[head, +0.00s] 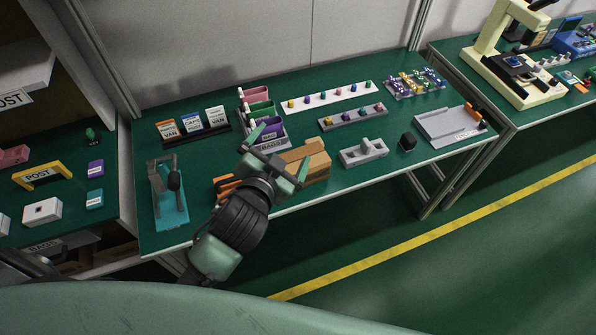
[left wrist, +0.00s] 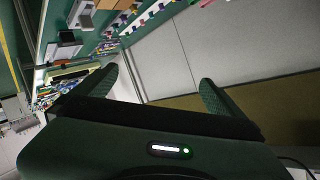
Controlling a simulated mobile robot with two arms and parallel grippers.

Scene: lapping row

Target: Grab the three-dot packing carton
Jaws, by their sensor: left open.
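A brown cardboard carton (head: 318,164) stands near the front edge of the green bench, partly hidden behind my left gripper; I cannot make out any dots on it. My left gripper (head: 280,150) is open, with its fingers over the bench in front of the carton and the purple bin. In the left wrist view my left gripper (left wrist: 158,90) shows two spread fingers with nothing between them. My right gripper is not in view.
A purple bin (head: 270,131) stands behind the gripper. A teal tool (head: 170,198) is at the bench's left, a grey fixture (head: 364,152) and black block (head: 408,141) right of the carton. Orange items (head: 226,186) lie beside my wrist. A grey tray (head: 447,128) is farther right.

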